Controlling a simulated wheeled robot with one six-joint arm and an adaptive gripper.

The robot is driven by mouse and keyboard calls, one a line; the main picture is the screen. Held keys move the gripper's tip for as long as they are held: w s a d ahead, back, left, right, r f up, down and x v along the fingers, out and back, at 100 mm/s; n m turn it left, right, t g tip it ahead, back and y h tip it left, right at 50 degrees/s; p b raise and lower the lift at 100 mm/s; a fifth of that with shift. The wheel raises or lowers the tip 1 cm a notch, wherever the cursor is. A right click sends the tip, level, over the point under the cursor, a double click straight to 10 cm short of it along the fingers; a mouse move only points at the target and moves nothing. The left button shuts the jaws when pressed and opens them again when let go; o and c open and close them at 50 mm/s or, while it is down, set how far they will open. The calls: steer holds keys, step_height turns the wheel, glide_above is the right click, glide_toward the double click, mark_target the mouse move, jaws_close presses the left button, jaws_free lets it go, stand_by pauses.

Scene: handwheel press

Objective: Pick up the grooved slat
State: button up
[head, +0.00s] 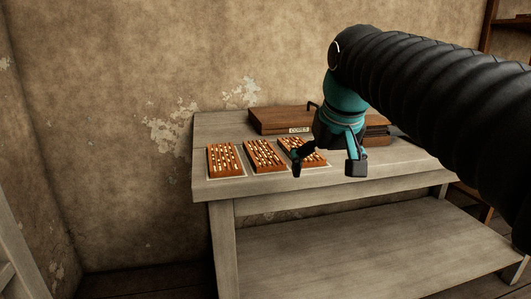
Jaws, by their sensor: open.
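Three reddish-brown slats with rows of pale marks lie flat in a row on the wooden table: a left slat (225,160), a middle slat (265,155) and a right slat (291,144). Each lies on a thin pale sheet. I cannot tell which one is the grooved slat, as the marks are too small to read. My gripper (326,170) is open and empty, pointing down over the table at the right slat's right side. Its left finger covers part of the right slat. I cannot tell how high the fingertips are.
A closed brown wooden case (278,117) with a small label (300,130) and a dark handle stands behind the slats, partly hidden by my gripper. The table (235,190) has bare room in front of and left of the slats. A lower shelf (360,250) is empty.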

steer(key=w+a+r, duration=0.5)
steer(key=w+r, duration=0.1)
steer(key=w, duration=0.2)
steer(key=n, duration=0.2)
glide_toward(263, 153)
steer(key=f+b, duration=0.1)
steer(key=f, duration=0.1)
steer(key=shift+w+f+g+b, duration=0.3)
steer(key=shift+w+g+b, duration=0.05)
steer(key=shift+g, duration=0.05)
steer(key=shift+w+b+x, duration=0.25)
steer(key=shift+b+x, duration=0.05)
steer(key=shift+x, duration=1.05)
steer(key=shift+w+b+x, duration=0.25)
steer(key=shift+x, duration=1.1)
steer(key=shift+a+r, duration=0.1)
steer(key=shift+r, duration=0.15)
steer(key=c, duration=1.3)
